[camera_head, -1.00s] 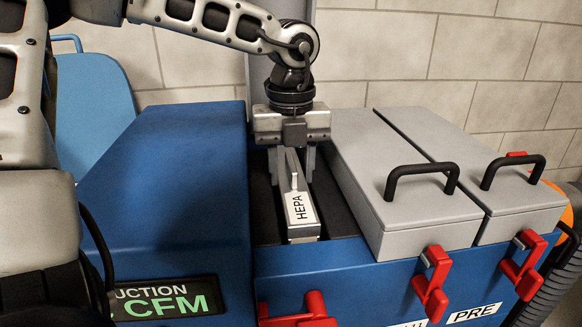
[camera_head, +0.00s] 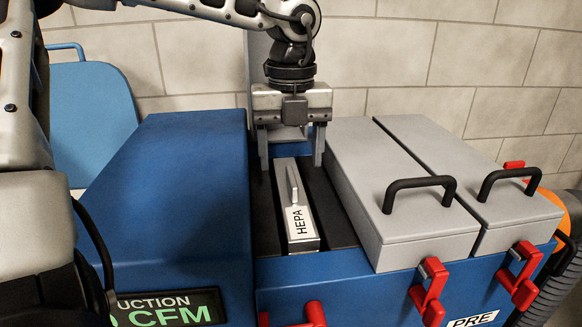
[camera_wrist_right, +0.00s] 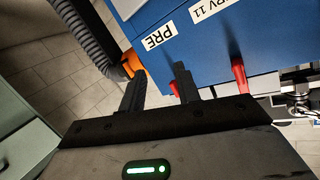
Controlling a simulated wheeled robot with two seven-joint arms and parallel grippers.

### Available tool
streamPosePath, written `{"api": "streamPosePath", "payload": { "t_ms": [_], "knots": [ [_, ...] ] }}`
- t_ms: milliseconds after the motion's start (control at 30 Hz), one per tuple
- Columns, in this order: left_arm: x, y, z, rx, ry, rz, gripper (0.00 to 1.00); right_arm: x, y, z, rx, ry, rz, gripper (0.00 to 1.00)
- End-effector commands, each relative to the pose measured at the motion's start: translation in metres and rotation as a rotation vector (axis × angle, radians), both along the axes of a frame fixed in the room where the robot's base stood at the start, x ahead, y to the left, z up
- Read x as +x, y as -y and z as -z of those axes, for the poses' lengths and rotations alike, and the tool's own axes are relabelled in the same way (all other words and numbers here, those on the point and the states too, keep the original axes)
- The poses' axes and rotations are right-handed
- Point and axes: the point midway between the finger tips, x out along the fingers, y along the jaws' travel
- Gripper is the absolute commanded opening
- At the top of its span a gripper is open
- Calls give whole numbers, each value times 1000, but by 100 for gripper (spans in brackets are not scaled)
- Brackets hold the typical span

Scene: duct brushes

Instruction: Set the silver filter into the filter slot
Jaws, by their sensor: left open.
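The silver filter (camera_head: 305,244), a narrow silver block with a thin grip on top and a HEPA label, sits low in the dark filter slot (camera_head: 338,226) of the blue machine. It lies lengthwise, with dark strips on both sides; whether it touches the bottom is hidden. My left gripper (camera_head: 290,158) is open above its far end, fingers wide apart and clear of it. In the right wrist view my right gripper (camera_wrist_right: 160,88) has its fingers apart with nothing between them, near the machine's labelled front.
Two grey lids (camera_head: 398,190) with black handles close the bays right of the slot. Red latches (camera_head: 428,290) stick out along the front. A raised blue housing (camera_head: 180,200) borders the slot on the left. A grey hose (camera_wrist_right: 85,40) shows in the right wrist view.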

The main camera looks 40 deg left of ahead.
Motion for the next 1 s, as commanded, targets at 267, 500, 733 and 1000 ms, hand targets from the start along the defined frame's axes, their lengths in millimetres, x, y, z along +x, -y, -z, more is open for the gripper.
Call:
{"api": "streamPosePath", "payload": {
  "t_ms": [267, 500, 733, 1000],
  "knots": [
    [2, 1, -74, 1, 11, -1, 66, -7, 7, 5, -109, -37, -4, 33],
    [2, 2, -105, -1, 12, 1, 66, -10, 11, 25, -145, -116, -7, 33],
    [2, 2, -120, -1, 14, 2, 66, -3, 12, 13, -141, -113, 6, 33],
    [2, 2, -148, -1, 13, 1, 66, -4, 11, -13, -138, -112, 3, 33]
  ]
}}
